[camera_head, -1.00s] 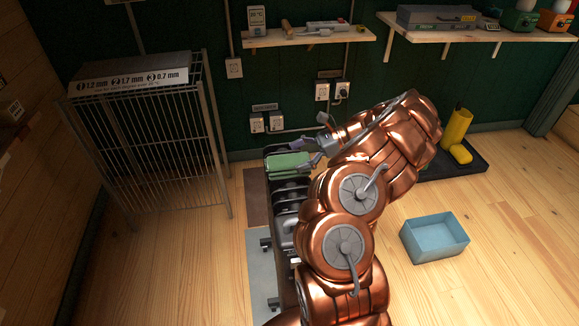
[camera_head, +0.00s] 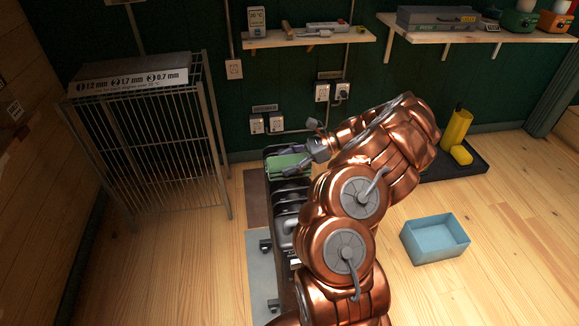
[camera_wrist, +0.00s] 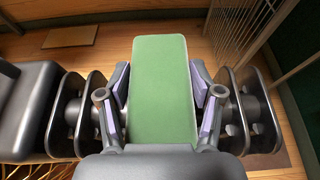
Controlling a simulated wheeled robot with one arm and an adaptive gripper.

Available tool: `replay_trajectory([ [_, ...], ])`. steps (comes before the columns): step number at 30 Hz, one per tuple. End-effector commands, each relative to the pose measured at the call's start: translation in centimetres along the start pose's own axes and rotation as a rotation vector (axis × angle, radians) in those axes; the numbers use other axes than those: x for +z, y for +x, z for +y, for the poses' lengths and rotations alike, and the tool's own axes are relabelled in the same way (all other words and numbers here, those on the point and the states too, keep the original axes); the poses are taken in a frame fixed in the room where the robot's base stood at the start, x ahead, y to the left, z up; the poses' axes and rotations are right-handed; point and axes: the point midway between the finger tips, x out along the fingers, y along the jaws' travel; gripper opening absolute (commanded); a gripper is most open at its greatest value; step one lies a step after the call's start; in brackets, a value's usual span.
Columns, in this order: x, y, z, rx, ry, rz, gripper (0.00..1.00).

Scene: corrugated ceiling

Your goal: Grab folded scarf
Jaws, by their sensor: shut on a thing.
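The folded scarf is a green, flat, rounded block (camera_head: 289,164) at the far end of a dark rack in the head view. In the wrist view the green scarf (camera_wrist: 163,88) stands centred between the purple-padded fingers. My gripper (camera_wrist: 163,100) is shut on it, with one finger at each side. In the head view my gripper (camera_head: 300,160) reaches in from the right at the rack's far end. The scarf's near end is hidden by the gripper body in the wrist view.
The dark rack (camera_head: 283,196) holds several dark round-edged items. A wire cage (camera_head: 150,150) stands to the left. A blue bin (camera_head: 435,238) sits on the floor at right. Yellow items (camera_head: 458,128) stand on a black tray. Wall shelves (camera_head: 310,40) hang above. Floor at right is mostly clear.

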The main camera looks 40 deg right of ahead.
Motion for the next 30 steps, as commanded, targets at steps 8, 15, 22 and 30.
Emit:
replay_trajectory([
  [8,-0.1,0.1,0.1,0.002,0.001,0.001,0.25],
  [15,0.0,0.0,0.1,0.003,0.001,0.002,0.24],
  [22,3.0,-1.2,0.0,-0.001,-0.004,0.001,0.24],
  [30,7.2,-3.0,-0.1,-0.001,-0.002,0.002,0.24],
])
